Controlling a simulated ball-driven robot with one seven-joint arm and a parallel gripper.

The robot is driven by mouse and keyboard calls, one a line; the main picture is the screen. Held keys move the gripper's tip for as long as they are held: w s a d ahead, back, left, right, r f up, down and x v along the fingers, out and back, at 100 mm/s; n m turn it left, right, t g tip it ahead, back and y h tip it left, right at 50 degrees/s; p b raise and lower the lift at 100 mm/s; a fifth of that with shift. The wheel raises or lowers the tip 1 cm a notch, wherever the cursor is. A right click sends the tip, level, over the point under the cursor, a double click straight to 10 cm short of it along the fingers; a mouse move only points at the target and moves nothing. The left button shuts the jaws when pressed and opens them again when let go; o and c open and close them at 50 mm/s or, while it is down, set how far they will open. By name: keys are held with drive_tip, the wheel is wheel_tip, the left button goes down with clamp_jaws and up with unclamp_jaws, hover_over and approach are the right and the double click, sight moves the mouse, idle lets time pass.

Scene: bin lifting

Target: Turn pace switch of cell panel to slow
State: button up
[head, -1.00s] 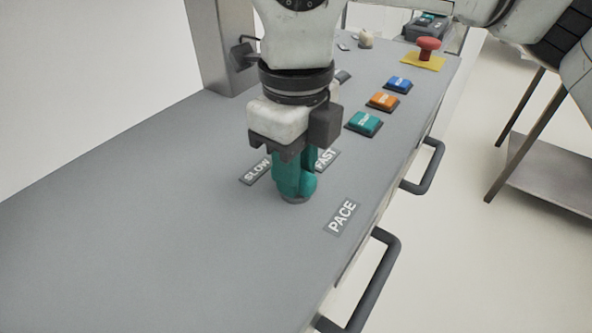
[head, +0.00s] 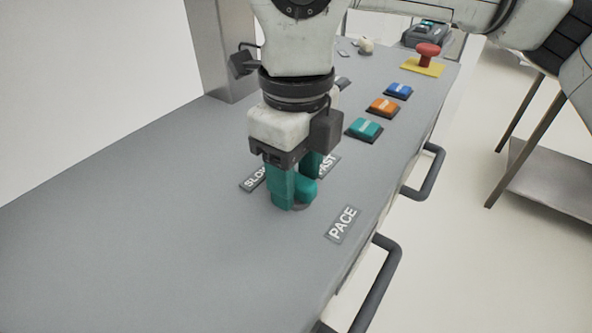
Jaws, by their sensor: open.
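The pace switch (head: 305,189) is a teal knob on a dark round base on the grey panel top, above the PACE label (head: 343,224). The SLOW label (head: 254,178) is to its upper left, partly hidden by my gripper, and the FAST label (head: 328,166) to its upper right, also partly covered. My gripper (head: 297,189) points down over the switch with its teal fingers apart, one at the knob's left and one behind it. The fingers hide part of the knob, so I cannot tell its exact pointing direction or whether they touch it.
Teal (head: 364,130), orange (head: 383,107) and blue (head: 398,91) buttons lie to the upper right. A red mushroom button (head: 428,54) on a yellow plate is beyond them. A metal post (head: 222,50) stands at the back left. Dark handles (head: 428,170) line the panel's front side. The left panel top is clear.

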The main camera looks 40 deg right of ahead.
sight(297, 178)
wheel_tip(297, 178, up, 11)
drive_tip(key=shift+p, duration=0.35)
drive_tip(key=shift+s+f, duration=0.1)
drive_tip(key=shift+f, duration=0.1)
idle(0.5)
